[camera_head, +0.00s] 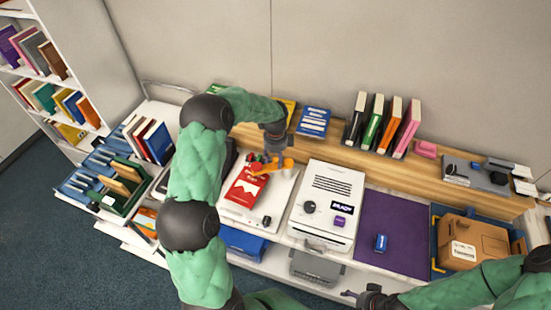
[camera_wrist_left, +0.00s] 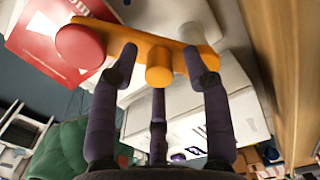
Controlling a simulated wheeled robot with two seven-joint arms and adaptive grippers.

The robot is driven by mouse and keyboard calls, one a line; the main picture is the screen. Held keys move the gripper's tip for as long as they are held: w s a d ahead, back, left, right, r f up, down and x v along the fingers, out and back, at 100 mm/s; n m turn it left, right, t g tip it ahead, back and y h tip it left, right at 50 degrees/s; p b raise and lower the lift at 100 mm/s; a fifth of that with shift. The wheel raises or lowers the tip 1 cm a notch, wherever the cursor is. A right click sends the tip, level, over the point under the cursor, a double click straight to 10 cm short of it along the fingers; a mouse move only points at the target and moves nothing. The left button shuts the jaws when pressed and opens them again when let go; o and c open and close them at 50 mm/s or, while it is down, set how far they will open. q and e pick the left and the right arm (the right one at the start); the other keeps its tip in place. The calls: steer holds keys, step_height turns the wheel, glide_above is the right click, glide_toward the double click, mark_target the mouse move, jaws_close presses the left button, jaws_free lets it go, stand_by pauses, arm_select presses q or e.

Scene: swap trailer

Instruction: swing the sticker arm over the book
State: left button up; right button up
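The red book (camera_head: 243,188) lies on a white station (camera_head: 278,205) in the middle of the counter. It also shows in the wrist view (camera_wrist_left: 40,40). The orange sticker arm (camera_head: 272,167) sits at the book's upper right; its left end overlaps the book's top edge in the head view. In the wrist view the sticker arm (camera_wrist_left: 125,42) has a round red end and an orange knob. My left gripper (camera_wrist_left: 160,68) has its dark purple fingers spread around the knob, with gaps visible beside it. My right gripper (camera_head: 357,296) is low at the front, its fingers unclear.
A white machine (camera_head: 327,205) with a dial stands right of the station. Further right are a purple mat (camera_head: 390,235) with a blue stamp (camera_head: 380,242) and a brown case (camera_head: 472,240). Upright books (camera_head: 385,125) line the back. Book crates (camera_head: 118,190) stand left.

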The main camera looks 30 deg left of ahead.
mark_target(276, 159)
arm_select(q)
step_height(276, 159, up, 12)
stand_by(0.6)
stand_by(0.5)
